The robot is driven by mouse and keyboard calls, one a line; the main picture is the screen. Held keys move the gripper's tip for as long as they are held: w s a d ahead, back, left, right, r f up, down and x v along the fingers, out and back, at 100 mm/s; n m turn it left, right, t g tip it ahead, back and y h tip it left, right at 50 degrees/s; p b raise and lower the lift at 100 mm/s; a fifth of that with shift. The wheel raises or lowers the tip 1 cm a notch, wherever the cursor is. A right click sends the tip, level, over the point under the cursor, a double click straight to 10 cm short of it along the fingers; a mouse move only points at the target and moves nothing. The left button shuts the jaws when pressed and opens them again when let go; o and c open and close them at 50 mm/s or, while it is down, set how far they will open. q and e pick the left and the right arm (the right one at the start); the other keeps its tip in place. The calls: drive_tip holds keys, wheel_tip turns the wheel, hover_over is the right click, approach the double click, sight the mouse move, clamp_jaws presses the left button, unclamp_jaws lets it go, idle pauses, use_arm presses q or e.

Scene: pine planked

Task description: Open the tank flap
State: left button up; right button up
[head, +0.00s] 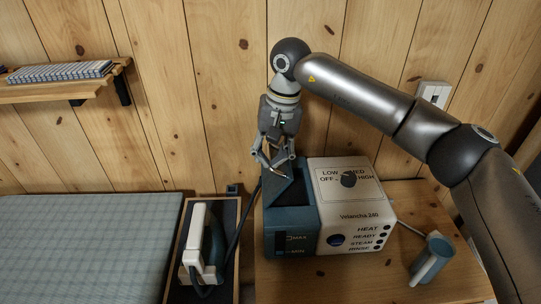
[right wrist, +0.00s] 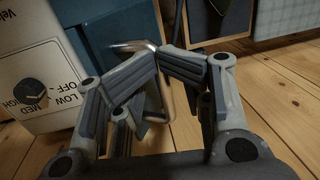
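The steam station has a blue water tank (head: 291,235) on its left side, which also shows in the right wrist view (right wrist: 113,28). The tank flap (head: 287,193) is a dark blue panel on the tank's top; it looks tilted, but how far it is raised is hard to tell. A bent metal handle (right wrist: 138,44) shows between the fingers in the right wrist view. My right gripper (head: 274,166) points down over the tank top; its fingers (right wrist: 156,58) come together around the handle bar. The fingers partly hide the handle. My left gripper is not in view.
The station's white body (head: 352,208) with its dark knob (head: 348,179) stands right of the tank. An iron (head: 204,247) rests in a tray on the left, beside an ironing board (head: 80,245). The wooden wall is close behind.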

drive_tip(key=a+r+p, duration=0.7)
drive_tip(key=a+r, duration=0.1)
drive_tip(key=a, duration=0.1)
drive_tip(key=shift+r, duration=0.35)
idle(0.8)
drive_tip(key=shift+w+d, duration=0.1)
idle(0.4)
wheel_tip(320, 180, up, 12)
drive_tip(key=d, duration=0.1)
drive_tip(key=shift+d, duration=0.4)
drive_tip(key=shift+d+f, duration=0.15)
